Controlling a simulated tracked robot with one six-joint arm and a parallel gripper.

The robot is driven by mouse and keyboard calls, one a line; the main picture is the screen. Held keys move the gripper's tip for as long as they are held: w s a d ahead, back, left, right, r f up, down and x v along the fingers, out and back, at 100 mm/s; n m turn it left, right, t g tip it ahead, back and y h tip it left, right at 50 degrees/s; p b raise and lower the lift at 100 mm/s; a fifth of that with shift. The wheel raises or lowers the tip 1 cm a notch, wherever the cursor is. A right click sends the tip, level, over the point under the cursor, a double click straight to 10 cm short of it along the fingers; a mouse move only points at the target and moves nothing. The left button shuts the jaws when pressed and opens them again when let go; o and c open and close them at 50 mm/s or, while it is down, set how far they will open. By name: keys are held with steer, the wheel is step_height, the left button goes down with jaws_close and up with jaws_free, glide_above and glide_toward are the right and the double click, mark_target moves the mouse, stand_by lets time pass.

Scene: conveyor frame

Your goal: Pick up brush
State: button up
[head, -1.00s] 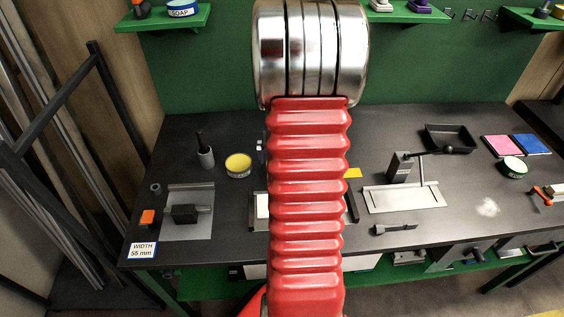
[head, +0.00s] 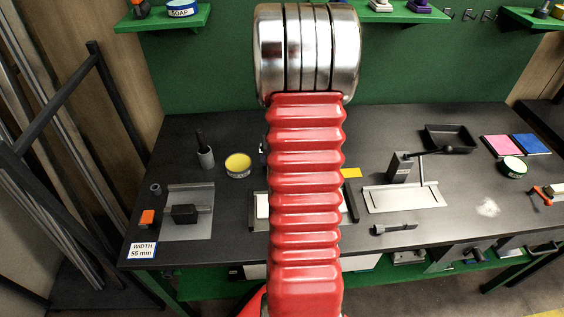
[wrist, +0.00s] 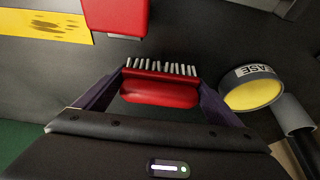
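The brush (wrist: 158,92) shows in the wrist view, with a red body and a row of white bristles pointing to the top of the picture. My gripper (wrist: 161,80) has two dark purple fingers spread wide, one at each end of the brush. The brush fills nearly all the space between them. I cannot tell whether the fingers touch its ends. In the head view the brush and most of my gripper are hidden behind my red arm.
A tin with yellow contents (wrist: 252,92) stands close right of my gripper, beside a grey cylinder (wrist: 292,116). A red block (wrist: 116,16) and yellow sheet (wrist: 45,26) lie beyond the bristles. The bench holds a black tray (head: 449,139) at right.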

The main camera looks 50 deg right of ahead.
steer(key=c, duration=0.7)
steer(key=shift+c, duration=0.2)
steer(key=shift+r, duration=0.1)
step_height(320, 180, up, 10)
steer(key=shift+f, duration=0.1)
stand_by(0.4)
